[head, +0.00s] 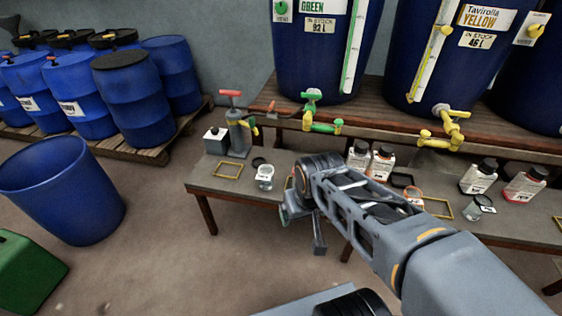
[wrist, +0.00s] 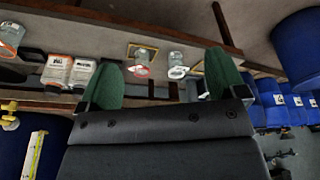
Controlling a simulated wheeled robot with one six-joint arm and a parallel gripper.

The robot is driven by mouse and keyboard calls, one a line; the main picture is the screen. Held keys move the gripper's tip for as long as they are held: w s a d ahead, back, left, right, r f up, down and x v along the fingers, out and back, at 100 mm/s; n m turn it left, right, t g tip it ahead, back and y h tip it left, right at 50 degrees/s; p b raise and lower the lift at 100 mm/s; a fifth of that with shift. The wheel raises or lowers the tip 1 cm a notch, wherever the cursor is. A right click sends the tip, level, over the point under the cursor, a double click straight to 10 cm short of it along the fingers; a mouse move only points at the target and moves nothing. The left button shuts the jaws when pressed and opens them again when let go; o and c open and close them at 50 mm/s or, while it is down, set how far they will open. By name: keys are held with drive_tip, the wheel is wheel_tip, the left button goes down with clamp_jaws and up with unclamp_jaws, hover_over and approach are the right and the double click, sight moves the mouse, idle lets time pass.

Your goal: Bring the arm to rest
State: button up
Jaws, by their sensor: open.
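My arm reaches from the lower right over the front of the low bench (head: 205,184) in the head view. My gripper (head: 303,228) hangs near the bench's front edge, partly hidden by my wrist. In the wrist view, my gripper (wrist: 163,72) shows two green fingers spread wide apart. Nothing is held between them. Beyond the fingertips are a jar with a red ring (wrist: 141,62) and another clear jar (wrist: 176,64), both apart from the fingers.
A clear jar (head: 264,178) and a yellow frame (head: 228,170) lie left of my wrist. White bottles (head: 380,163) and another jar (head: 478,208) stand right. Vats with a green tap (head: 322,127) and a yellow tap (head: 445,135) stand behind. A blue tub (head: 65,190) occupies the left floor.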

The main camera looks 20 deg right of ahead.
drive_tip(key=w+p+v, duration=0.3)
drive_tip(key=p+v, duration=0.8)
drive_tip(key=v, duration=0.1)
drive_tip(key=w+r+p+v, duration=0.1)
drive_tip(key=w+p+v, duration=0.1)
drive_tip(key=p+v, duration=1)
drive_tip(key=shift+w+a+r+t, duration=0.2)
drive_tip(key=shift+w+r+t, duration=0.05)
drive_tip(key=shift+t, duration=0.15)
